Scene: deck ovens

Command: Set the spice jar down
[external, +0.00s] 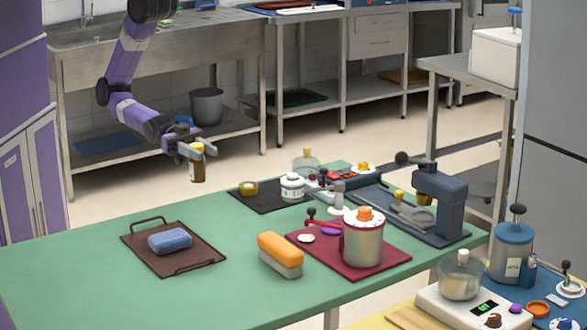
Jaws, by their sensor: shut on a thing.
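The spice jar (197,170) is a small brown jar with a yellow-orange cap. My gripper (196,150) is shut on it near its cap, at the upper left in the external view. The jar hangs about upright in the air, apart from any surface, and appears above the far edge of the green table (90,262). The fingers hide part of the jar's upper end.
The table's left front is clear.

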